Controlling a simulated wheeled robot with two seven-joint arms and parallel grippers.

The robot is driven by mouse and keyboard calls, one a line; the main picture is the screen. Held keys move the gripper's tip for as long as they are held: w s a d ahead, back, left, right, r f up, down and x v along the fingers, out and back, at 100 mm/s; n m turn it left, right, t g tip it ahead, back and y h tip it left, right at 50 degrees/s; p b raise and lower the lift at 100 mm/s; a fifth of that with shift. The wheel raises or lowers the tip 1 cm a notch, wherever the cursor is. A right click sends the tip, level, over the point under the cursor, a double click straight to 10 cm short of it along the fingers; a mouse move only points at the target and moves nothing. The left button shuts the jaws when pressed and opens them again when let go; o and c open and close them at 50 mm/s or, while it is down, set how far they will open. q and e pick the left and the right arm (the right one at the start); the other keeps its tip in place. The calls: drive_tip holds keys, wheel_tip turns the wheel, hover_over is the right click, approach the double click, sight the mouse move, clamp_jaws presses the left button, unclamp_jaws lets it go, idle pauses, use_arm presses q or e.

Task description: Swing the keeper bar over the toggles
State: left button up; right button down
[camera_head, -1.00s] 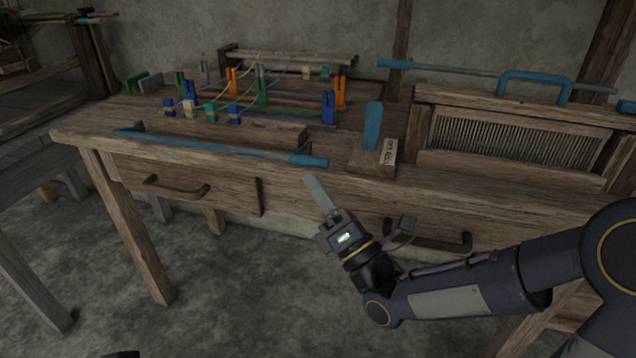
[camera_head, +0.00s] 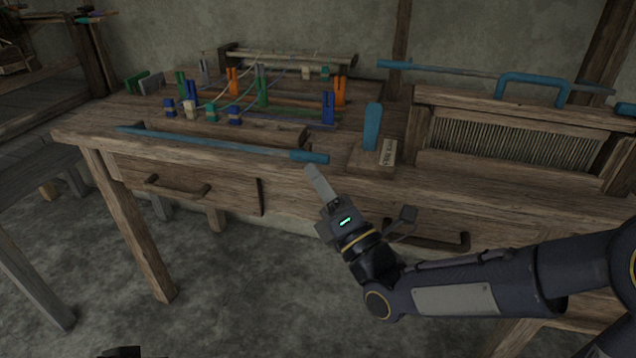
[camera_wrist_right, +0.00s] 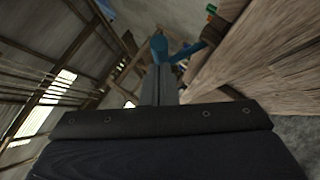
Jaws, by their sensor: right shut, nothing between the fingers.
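The keeper bar, a long thin blue bar (camera_head: 225,144) with a thicker blue grip (camera_head: 310,156) at its right end, runs along the table's front edge. The toggles, small blue, cream and teal blocks (camera_head: 211,112), stand in a row behind it. My right gripper (camera_head: 310,172) is shut and empty, its fingertips just below and in front of the bar's grip. In the right wrist view the shut fingers (camera_wrist_right: 160,85) point towards a blue end (camera_wrist_right: 158,47); whether they touch it I cannot tell. My left gripper is not in view.
A wooden block with an upright blue handle (camera_head: 372,127) stands right of the bar's grip. Upright coloured pegs with threads (camera_head: 262,88) stand behind the toggles. A framed reed with a blue handle (camera_head: 533,82) is at the right. Drawer handles (camera_head: 430,237) stick out below the tabletop.

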drive_tip(key=w+d+r+m+g+h+p, duration=0.2)
drive_tip(key=w+r+m+g+h+p, duration=0.1)
drive_tip(key=p, duration=0.9)
drive_tip(key=w+d+r+m+g+h+p, duration=0.2)
drive_tip(key=w+r+m+g+p, duration=0.3)
drive_tip(key=w+m+g+p, duration=0.3)
drive_tip(key=w+m+h+p, duration=0.1)
drive_tip(key=m+p, duration=0.2)
drive_tip(key=p, duration=0.1)
drive_tip(key=shift+r+g, duration=0.3)
drive_tip(key=shift+r, duration=0.1)
drive_tip(key=shift+f, duration=0.1)
